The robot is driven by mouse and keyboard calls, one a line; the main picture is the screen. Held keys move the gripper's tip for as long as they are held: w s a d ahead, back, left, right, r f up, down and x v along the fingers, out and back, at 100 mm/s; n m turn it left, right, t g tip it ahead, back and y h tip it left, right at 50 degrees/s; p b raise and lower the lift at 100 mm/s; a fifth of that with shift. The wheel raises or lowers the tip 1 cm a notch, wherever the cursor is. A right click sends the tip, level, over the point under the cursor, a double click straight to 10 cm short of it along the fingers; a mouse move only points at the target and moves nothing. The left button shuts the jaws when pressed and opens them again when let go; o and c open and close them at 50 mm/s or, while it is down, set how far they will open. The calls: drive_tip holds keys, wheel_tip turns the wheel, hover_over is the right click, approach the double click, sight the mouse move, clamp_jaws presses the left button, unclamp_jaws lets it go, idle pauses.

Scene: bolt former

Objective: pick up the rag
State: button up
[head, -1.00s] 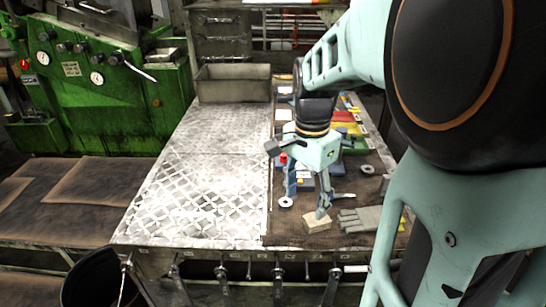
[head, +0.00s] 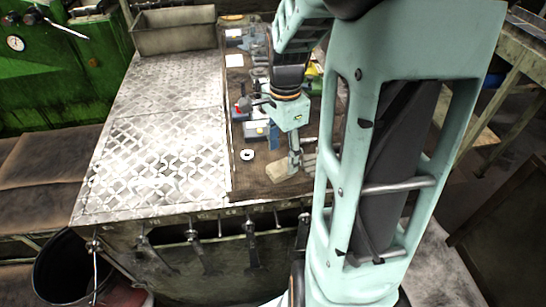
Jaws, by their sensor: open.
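A small beige folded piece (head: 283,172), which looks like the rag, lies on the brown mat near the front edge of the workbench. My gripper (head: 284,150) points down just above and behind it. One finger shows clearly, with its tip close to the beige piece; I cannot tell whether it touches. The other finger is hard to make out among the things behind. The jaws are open and hold nothing that I can see.
A metal ring (head: 247,154) lies left of the gripper. Grey gloves (head: 309,160) are mostly hidden by my arm. The patterned metal plate (head: 150,150) is clear. A metal bin (head: 175,38) stands behind it. A black bucket (head: 72,265) stands at front left.

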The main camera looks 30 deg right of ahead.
sight(281, 166)
drive_tip(key=f, duration=0.4)
drive_tip(key=shift+a+f, duration=0.2)
drive_tip(key=shift+f, duration=0.15)
drive_tip(key=c, duration=1.1)
drive_tip(key=shift+o, duration=0.2)
drive_tip(key=shift+r, duration=0.1)
